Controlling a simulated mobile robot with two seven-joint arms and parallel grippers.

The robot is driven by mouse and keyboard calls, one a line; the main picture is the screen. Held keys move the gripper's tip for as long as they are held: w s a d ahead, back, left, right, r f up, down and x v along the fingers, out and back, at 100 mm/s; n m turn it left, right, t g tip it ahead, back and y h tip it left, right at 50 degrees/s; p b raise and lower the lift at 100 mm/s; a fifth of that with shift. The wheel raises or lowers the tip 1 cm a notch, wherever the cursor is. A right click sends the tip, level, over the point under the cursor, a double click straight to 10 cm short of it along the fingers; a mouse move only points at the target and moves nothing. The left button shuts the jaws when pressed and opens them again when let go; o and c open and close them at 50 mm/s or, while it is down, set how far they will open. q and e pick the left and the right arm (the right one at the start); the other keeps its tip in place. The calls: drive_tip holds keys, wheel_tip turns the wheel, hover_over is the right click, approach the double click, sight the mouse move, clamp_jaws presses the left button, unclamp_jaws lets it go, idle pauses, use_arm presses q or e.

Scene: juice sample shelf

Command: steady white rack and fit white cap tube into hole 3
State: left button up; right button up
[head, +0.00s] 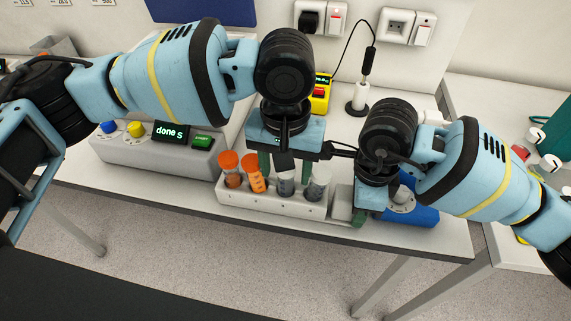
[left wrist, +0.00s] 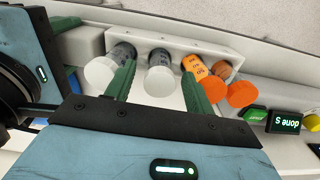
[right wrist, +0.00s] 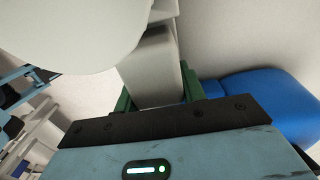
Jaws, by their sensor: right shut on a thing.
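The white rack (head: 270,207) stands at the bench's front edge. It holds two orange-capped tubes on the left and two white-capped tubes on the right. My left gripper (left wrist: 157,92) is open above the rack, its green fingers on either side of the inner white-cap tube (left wrist: 160,80), with a gap showing. That tube (head: 285,184) appears to sit in the rack; its lower end is hidden. The outer white-cap tube (head: 319,180) stands at the right. My right gripper (right wrist: 158,95) is shut on the pale block (right wrist: 155,65) at the rack's right end.
A control box (head: 150,155) reading "done" stands left of the rack. A blue object (head: 412,210) is beside my right gripper. A yellow device (head: 320,95) and a stand with a probe (head: 360,98) are behind. The two grippers are close together.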

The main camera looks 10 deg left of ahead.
use_arm(q)
wheel_tip(320, 180, up, 12)
idle(0.7)
idle(0.7)
use_arm(e)
drive_tip(key=o, duration=1.3)
drive_tip(key=shift+c, duration=0.2)
wheel_tip(320, 180, up, 12)
drive_tip(key=shift+r, duration=0.1)
use_arm(q)
drive_tip(key=shift+s+f, duration=0.1)
use_arm(e)
drive_tip(key=shift+s, duration=0.1)
